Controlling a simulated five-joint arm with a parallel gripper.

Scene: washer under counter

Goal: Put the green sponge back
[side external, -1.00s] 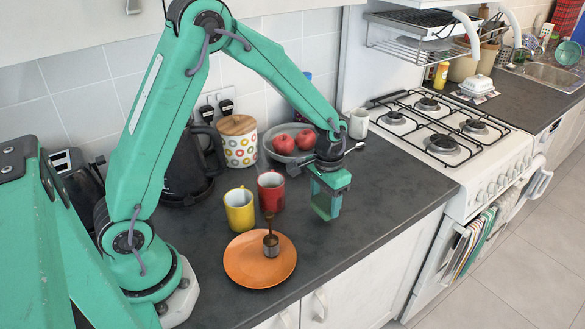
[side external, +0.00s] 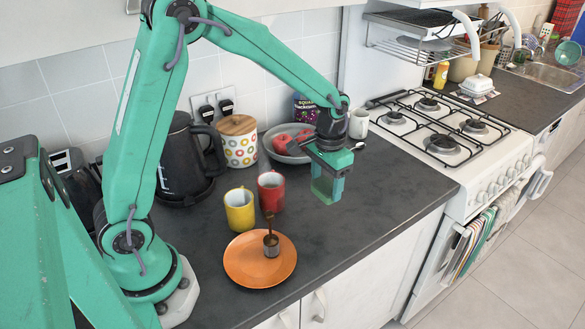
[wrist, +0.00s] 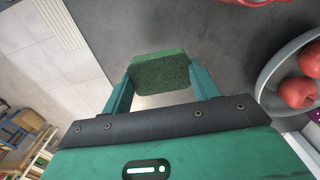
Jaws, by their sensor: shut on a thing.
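The green sponge (wrist: 160,72) is a dark green block between the two fingers of my gripper (wrist: 162,88) in the wrist view. My gripper is shut on it. In the side external view my gripper (side external: 327,192) points down above the dark counter, to the right of the red mug, and the sponge is hard to tell apart from the green fingers. The counter shows below and around the gripper, and the sponge appears held clear of it.
A red mug (side external: 271,192), a yellow mug (side external: 239,211) and an orange plate (side external: 246,272) holding a small upright utensil stand left of my gripper. A grey bowl of red apples (side external: 280,156) is behind. The counter's right part (side external: 395,185) is clear, before the gas stove (side external: 445,140).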

